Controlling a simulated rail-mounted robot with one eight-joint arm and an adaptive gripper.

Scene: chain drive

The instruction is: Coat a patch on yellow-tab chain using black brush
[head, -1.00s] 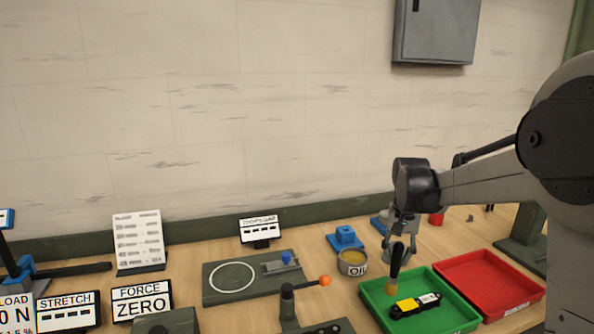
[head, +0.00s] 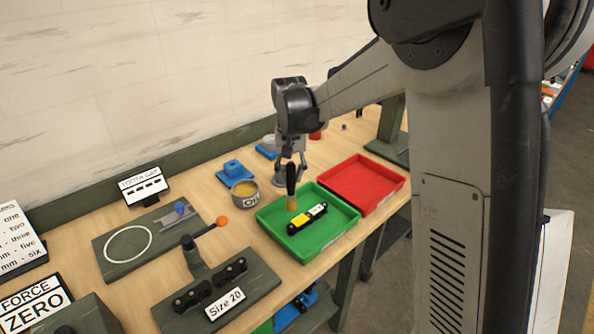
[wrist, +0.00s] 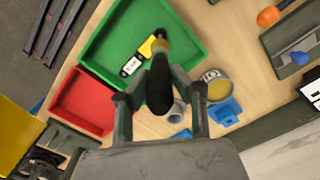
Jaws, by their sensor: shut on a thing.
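The black brush (head: 291,180) is upright in my gripper (head: 290,165), with its tan bristles pointing down. My gripper is shut on its handle, and the wrist view shows the handle (wrist: 160,88) between the two fingers. The yellow-tab chain (head: 307,219) is a short black piece with a yellow tab and a white label. It lies in the green tray (head: 335,239). The bristles are at the yellow-tab end of the chain; whether they touch it I cannot tell. In the wrist view the brush partly covers the chain (wrist: 131,66).
An open oil can (head: 245,194) stands left of the green tray, with a blue block (head: 233,170) behind it. A red tray (head: 363,184) is right of the green one.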

